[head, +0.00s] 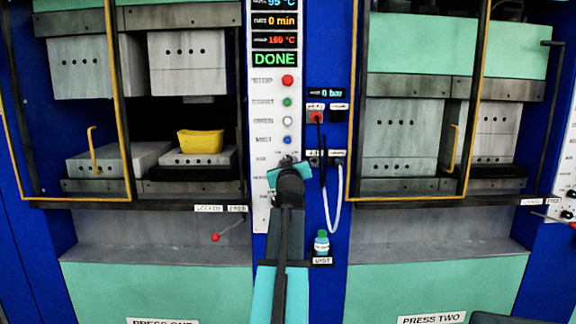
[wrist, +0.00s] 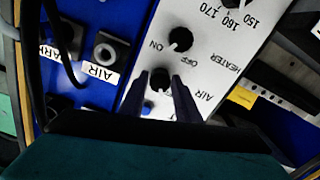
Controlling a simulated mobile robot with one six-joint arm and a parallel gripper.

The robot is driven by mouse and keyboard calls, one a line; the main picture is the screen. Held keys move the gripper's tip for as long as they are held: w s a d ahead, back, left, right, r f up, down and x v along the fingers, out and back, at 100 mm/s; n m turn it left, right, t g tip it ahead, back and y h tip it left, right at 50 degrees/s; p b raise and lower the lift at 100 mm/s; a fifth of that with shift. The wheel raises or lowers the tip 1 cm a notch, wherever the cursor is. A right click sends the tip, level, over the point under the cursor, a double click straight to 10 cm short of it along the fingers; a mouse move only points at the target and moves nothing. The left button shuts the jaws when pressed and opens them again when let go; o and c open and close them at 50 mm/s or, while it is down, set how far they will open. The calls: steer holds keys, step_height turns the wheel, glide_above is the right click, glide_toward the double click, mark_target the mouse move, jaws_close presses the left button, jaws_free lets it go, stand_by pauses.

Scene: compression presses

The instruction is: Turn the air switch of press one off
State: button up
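The white control panel of press one (head: 262,130) stands between the two presses, and my arm reaches up to its lower part in the head view. There my gripper (head: 289,165) hides the lower switches. In the wrist view, where the panel appears upside down, the black air switch knob (wrist: 160,79) sits between the two dark fingertips of my gripper (wrist: 161,75). The fingers are apart, one on each side of the knob. I cannot tell whether they touch it. The AIR label (wrist: 207,97) is beside it. The knob's setting is unclear.
The heater knob (wrist: 180,40) and a blue button (wrist: 147,107) are close to the fingers.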

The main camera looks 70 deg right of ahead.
steer(key=shift+o, duration=1.2)
steer(key=shift+a, duration=0.1)
steer(key=b+v, duration=0.2)
steer(key=v, duration=1.1)
steer(key=shift+s+a+b, duration=0.2)
steer(key=shift+a+b, duration=0.1)
steer(key=shift+b, duration=0.05)
steer(key=shift+w, duration=0.1)
